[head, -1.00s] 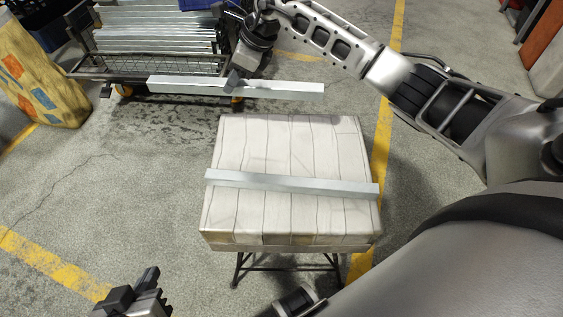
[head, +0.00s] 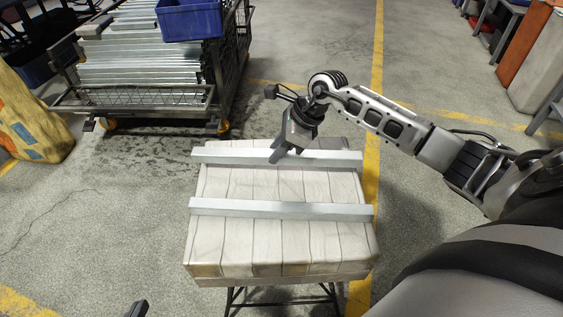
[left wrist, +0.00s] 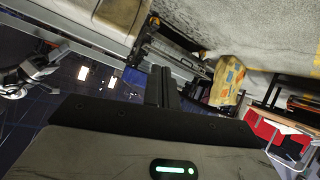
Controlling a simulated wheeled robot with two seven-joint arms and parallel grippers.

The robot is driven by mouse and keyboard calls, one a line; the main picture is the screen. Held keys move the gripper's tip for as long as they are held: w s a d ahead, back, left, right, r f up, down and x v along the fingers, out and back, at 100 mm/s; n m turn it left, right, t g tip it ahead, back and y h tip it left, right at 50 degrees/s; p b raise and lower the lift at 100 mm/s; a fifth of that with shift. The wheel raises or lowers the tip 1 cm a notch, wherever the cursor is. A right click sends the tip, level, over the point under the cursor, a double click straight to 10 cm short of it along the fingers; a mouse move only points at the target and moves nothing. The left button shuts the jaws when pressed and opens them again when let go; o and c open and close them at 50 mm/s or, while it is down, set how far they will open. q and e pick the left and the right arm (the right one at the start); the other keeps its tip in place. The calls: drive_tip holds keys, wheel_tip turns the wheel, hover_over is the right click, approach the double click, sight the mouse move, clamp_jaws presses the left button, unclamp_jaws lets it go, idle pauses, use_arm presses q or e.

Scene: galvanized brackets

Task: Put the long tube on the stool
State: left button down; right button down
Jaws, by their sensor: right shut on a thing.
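The stool (head: 235,240) has a pale plank-patterned top on dark legs and stands in the middle of the head view. One long galvanized tube (head: 330,211) lies across its top. My right gripper (head: 284,154) is shut on a second long tube (head: 228,158), gripped near its middle. That tube is level, roughly parallel to the first, over the far part of the top; I cannot tell whether it touches. My left gripper (head: 138,310) barely shows at the bottom edge; in the left wrist view its fingers (left wrist: 163,86) are together and empty.
A wire cart (head: 140,98) with several metal lengths and a blue bin (head: 188,20) stands at the back left. A patterned yellow sack (head: 30,125) is at the left edge. The floor left of the stool is clear.

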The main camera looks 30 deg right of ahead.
sight(282, 160)
drive_tip(key=shift+s+d+f, duration=0.2)
drive_tip(key=shift+d+f, duration=0.05)
drive_tip(key=shift+f, duration=0.1)
wheel_tip(282, 160, down, 2)
drive_tip(key=shift+f+b, duration=0.2)
drive_tip(key=shift+b, duration=0.3)
drive_tip(key=shift+f, duration=0.35)
drive_tip(key=c, duration=1.1)
unclamp_jaws()
drive_tip(key=shift+s, duration=0.1)
use_arm(q)
drive_tip(key=shift+r, duration=0.2)
use_arm(e)
drive_tip(key=shift+d, duration=0.1)
